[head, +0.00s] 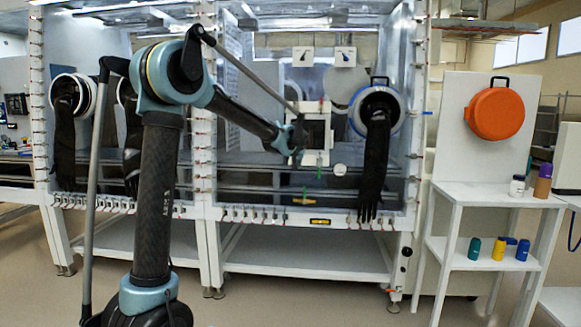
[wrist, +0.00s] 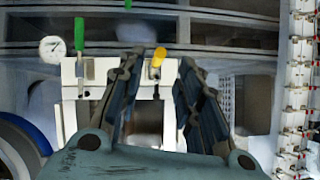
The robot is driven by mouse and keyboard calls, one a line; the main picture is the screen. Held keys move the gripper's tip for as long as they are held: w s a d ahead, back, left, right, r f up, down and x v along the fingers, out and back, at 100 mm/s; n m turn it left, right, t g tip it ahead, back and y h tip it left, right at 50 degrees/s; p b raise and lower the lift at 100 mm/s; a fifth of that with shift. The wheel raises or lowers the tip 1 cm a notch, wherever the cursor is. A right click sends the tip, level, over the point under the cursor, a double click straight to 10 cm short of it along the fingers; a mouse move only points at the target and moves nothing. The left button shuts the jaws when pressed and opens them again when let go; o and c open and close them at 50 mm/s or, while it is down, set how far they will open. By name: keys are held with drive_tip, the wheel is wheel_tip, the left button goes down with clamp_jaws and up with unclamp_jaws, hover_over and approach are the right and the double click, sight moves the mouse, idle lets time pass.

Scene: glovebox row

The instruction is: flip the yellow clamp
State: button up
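The yellow clamp (wrist: 157,62) shows in the wrist view as a short yellow handle at the edge of a white boxy fixture (wrist: 108,68). It looks foreshortened, tilting toward the camera. My gripper (wrist: 160,58) is open, with one dark finger on each side of the yellow handle in the picture. I cannot tell whether they touch it or how far away it is. In the head view my gripper (head: 298,143) is in front of the white fixture (head: 316,157) on the glovebox front. I cannot make out the yellow handle there, probably hidden behind my gripper.
A green handle (wrist: 79,36) sits beside the yellow one; it hangs down in the head view (head: 318,173). A round gauge (head: 340,170) is near it. A black glove (head: 376,160) hangs to the right. A white stand (head: 490,210) with bottles is farther right.

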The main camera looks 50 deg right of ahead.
drive_tip(key=shift+v, duration=2.5)
drive_tip(key=shift+w, duration=0.1)
